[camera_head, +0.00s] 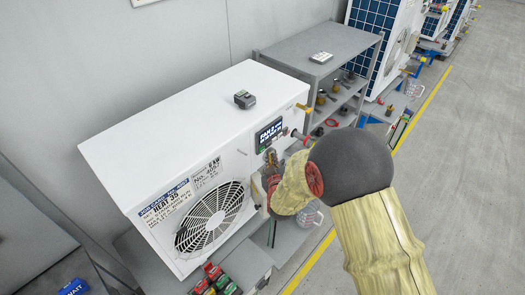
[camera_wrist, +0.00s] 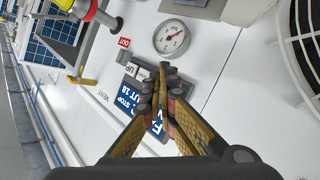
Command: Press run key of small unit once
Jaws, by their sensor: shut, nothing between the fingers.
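A white unit (camera_head: 165,115) with a fan grille and a "HEAT 35" label fills the middle of the head view. Its dark control panel (camera_head: 269,134) has a lit blue display. In the wrist view the panel (camera_wrist: 130,98) shows tilted, with grey keys, one marked "UP", at its edge. My gripper (camera_wrist: 164,72) is shut and empty, with its tips in front of the key edge of the panel. The fingers hide part of the display and keys; I cannot make out a run key or tell whether the tips touch.
A round gauge (camera_wrist: 172,37) and a red "OUT" tag (camera_wrist: 124,42) sit close to the fingertips. A grey shelf (camera_head: 318,45) stands behind. Open floor (camera_head: 465,150) lies at right.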

